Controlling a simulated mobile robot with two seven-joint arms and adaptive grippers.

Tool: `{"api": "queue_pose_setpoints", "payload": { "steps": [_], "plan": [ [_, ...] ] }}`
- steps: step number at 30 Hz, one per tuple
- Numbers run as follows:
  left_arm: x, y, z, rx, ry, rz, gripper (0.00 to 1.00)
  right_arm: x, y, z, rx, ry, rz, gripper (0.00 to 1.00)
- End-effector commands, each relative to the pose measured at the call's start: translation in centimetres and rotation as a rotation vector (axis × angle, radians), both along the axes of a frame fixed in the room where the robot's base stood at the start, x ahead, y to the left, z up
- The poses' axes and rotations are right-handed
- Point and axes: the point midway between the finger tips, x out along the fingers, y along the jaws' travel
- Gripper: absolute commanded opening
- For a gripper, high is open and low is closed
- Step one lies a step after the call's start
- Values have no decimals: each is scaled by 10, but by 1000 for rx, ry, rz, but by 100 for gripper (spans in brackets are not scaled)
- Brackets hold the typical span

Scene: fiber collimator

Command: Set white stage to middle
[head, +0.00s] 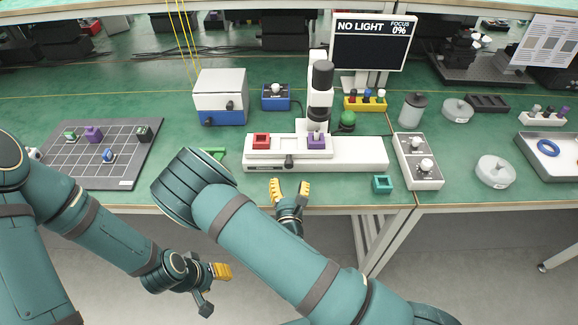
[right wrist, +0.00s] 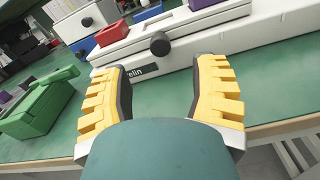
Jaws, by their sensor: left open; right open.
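The long white stage (head: 358,157) lies on the green bench below the black and white scope (head: 321,85). It bears a red block (head: 261,141) at its left and a purple block (head: 316,142) under the scope. A black knob (head: 289,161) sits on its front face, left of centre; the knob also shows in the right wrist view (right wrist: 160,45). My right gripper (head: 290,188) is open and empty in front of the stage, below the knob, with a gap to it. My left gripper (head: 218,287) is open and empty, low in front of the bench.
A monitor (head: 368,43) reads NO LIGHT, focus 0%. A teal block (head: 382,184) sits near the bench edge. A white two-knob box (head: 418,160) stands right of the stage. A dark grid board (head: 100,155) lies left. A green box (right wrist: 38,108) shows in the right wrist view.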

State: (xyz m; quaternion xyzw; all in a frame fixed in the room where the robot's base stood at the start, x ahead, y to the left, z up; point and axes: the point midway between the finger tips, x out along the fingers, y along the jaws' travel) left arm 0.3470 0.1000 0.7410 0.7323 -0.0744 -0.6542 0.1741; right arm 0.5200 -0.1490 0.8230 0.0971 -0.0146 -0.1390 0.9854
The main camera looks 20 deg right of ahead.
Motion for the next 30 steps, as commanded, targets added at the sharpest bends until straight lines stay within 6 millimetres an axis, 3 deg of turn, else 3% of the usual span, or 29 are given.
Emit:
{"api": "queue_pose_setpoints", "payload": {
  "steps": [6,12,25,30],
  "plan": [
    [1,0,-4,0,-2,1,46,40,-12,-1,3,-1,-2,59],
    [1,0,-6,0,-3,1,46,63,-18,-1,2,0,-1,59],
    [1,0,-6,0,-4,1,46,70,-20,0,1,2,0,61],
    [1,0,-6,0,-3,1,46,70,-20,0,1,2,0,2]
  ]
}}
